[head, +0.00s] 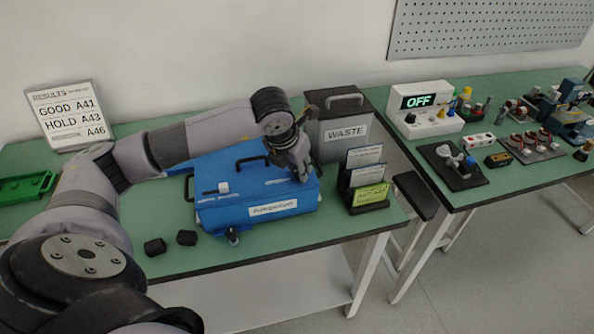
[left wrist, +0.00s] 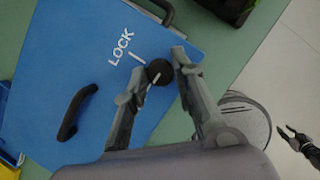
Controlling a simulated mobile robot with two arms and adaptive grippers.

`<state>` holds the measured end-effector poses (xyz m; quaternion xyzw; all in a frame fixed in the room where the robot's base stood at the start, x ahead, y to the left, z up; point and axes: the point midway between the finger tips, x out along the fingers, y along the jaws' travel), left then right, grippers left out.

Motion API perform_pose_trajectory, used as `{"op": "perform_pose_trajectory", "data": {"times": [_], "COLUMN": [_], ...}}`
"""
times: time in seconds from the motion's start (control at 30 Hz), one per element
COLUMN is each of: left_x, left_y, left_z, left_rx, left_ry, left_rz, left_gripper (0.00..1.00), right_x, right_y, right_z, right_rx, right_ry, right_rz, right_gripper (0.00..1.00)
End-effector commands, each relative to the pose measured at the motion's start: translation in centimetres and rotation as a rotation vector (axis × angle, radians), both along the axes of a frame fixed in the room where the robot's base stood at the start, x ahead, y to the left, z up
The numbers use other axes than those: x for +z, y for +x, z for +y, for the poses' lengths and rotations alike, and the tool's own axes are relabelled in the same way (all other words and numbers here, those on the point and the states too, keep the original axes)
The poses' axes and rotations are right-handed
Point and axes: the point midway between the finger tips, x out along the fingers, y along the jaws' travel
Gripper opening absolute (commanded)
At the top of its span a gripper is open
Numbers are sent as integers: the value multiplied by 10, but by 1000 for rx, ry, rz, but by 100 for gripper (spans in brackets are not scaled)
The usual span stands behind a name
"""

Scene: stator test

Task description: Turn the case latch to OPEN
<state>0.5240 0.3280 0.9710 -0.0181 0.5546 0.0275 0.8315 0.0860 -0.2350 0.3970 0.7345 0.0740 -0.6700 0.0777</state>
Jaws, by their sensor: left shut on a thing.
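The blue case (head: 235,195) lies shut on the green bench, with black handles and a white label on its front. Its dark round latch knob (left wrist: 159,69) sits on the lid beside a white LOCK mark (left wrist: 121,48) with a tick. A short white line on the knob points to its lower left in the left wrist view, out of line with the LOCK tick. No OPEN mark shows. My left gripper (head: 303,177), also in the left wrist view (left wrist: 154,76), is shut on the knob, one finger on each side. My right gripper (left wrist: 288,131) is small at the right edge, jaws unclear.
The WASTE bin (head: 343,135) and a card rack (head: 367,183) stand close right of the case. Two small black blocks (head: 171,243) lie front left. A green tray (head: 27,186) is at far left. A second bench with test gear stands to the right.

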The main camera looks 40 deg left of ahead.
Motion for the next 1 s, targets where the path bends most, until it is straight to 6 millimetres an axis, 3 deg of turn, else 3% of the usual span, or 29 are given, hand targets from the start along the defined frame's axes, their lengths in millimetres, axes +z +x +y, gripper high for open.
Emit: {"op": "perform_pose_trajectory", "data": {"times": [0.57,0.6,0.87,1.0], "left_x": [0,0,0,0], "left_y": [0,0,0,0], "left_z": [0,0,0,0], "left_rx": [29,29,28,28], "left_ry": [0,0,0,-1], "left_rz": [3,3,2,2], "left_gripper": [0,27,44,44], "right_x": [-3,-3,-3,-3], "right_y": [0,0,0,0], "right_z": [0,0,0,0], "right_rx": [0,0,0,0], "right_ry": [0,0,0,0], "right_rz": [0,0,0,0], "right_gripper": [33,33,33,33]}}
